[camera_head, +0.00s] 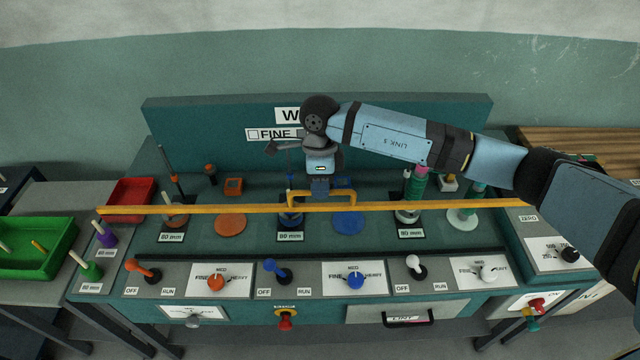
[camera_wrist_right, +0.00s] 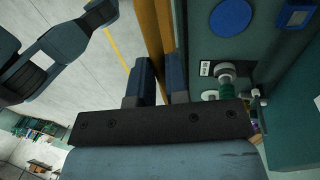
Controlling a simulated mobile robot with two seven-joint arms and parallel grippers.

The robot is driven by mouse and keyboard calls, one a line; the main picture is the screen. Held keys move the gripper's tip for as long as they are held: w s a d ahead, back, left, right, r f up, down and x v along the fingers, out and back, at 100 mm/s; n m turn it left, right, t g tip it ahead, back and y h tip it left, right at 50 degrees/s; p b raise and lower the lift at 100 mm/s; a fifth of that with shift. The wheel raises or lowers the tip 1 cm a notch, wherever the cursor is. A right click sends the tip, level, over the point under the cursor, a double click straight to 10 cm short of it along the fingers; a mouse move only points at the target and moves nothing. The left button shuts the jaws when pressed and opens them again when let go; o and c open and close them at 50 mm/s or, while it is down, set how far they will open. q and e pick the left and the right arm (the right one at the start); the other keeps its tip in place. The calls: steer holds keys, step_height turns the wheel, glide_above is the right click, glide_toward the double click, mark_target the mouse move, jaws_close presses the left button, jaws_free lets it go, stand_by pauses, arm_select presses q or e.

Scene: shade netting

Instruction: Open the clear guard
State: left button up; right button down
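The clear guard shows mainly by its long yellow front bar (camera_head: 420,206), which runs level across the bench, with a raised yellow handle (camera_head: 347,192) near its middle. The clear sheet itself is hard to make out; it appears lowered over the stations. My right gripper (camera_head: 320,190) points down at the handle. In the right wrist view its two fingers (camera_wrist_right: 158,88) stand close together on either side of the yellow bar (camera_wrist_right: 155,35), with a narrow gap between them. The finger contact is partly hidden. My left gripper is not in view.
A row of knobs and switches (camera_head: 355,280) lines the bench front below the bar. Posts and coloured pads, such as an orange disc (camera_head: 231,223), sit behind the bar. A green tray (camera_head: 38,246) and red tray (camera_head: 130,193) are at left. A sign board (camera_head: 210,115) stands behind.

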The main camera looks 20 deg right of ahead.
steer(key=b, duration=1)
glide_toward(320, 233)
steer(key=f, duration=0.2)
steer(key=s+f, duration=0.1)
steer(key=f, duration=0.2)
steer(key=shift+s+a, duration=0.15)
steer(key=shift+s, duration=0.05)
step_height(320, 233, down, 4)
steer(key=b, duration=0.3)
steer(key=shift+f, duration=0.4)
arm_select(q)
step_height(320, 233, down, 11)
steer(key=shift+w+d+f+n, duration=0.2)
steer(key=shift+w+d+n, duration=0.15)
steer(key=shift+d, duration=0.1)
arm_select(e)
steer(key=c, duration=1.1)
jaws_free()
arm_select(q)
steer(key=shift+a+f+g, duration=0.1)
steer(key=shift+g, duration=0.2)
arm_select(e)
steer(key=shift+r, duration=0.1)
